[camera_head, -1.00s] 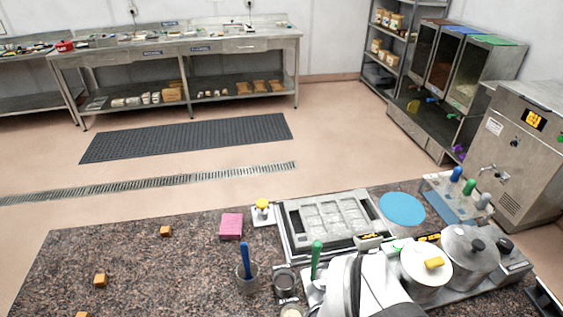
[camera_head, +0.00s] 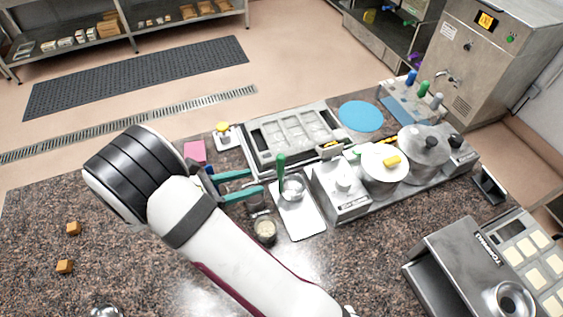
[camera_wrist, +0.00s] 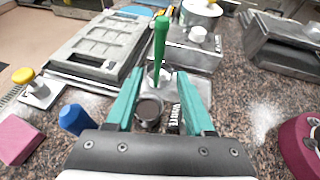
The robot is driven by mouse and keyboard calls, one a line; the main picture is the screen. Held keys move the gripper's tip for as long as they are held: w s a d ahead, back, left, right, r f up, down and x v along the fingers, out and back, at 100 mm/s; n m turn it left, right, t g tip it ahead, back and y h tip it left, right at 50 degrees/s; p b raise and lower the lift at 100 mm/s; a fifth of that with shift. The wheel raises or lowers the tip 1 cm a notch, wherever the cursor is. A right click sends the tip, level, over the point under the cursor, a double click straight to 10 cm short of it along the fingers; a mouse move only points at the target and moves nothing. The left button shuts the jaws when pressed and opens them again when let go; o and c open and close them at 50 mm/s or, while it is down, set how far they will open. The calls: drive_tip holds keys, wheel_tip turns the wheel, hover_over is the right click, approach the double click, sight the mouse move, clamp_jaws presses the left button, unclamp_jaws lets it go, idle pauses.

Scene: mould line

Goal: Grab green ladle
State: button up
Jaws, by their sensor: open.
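The green ladle (camera_head: 281,167) stands upright, with its bowl resting on or over a metal tray (camera_head: 303,220) at the middle of the counter. Its green handle (camera_wrist: 160,45) rises in the wrist view, straight ahead of the jaws. My gripper (camera_head: 256,182) has two teal fingers spread apart, pointing right toward the ladle. In the wrist view the fingers of my gripper (camera_wrist: 161,76) are open and empty, with the handle seen between and beyond their tips. The ladle's bowl is partly hidden in the wrist view.
A dark cup (camera_wrist: 149,112) lies below and between the fingers. A blue handle (camera_wrist: 75,118) is close to the left finger. A grey mould frame (camera_head: 250,153) lies behind the ladle. A scale-like box (camera_head: 340,195) and lidded pots (camera_head: 423,150) stand to its right. The left counter is mostly free.

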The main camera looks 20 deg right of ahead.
drive_tip(key=x, duration=0.4)
drive_tip(key=f+x, duration=0.1)
drive_tip(key=x, duration=0.8)
drive_tip(key=shift+w+d+f, duration=0.1)
drive_tip(key=shift+f, duration=0.2)
drive_tip(key=shift+c, duration=0.2)
clamp_jaws()
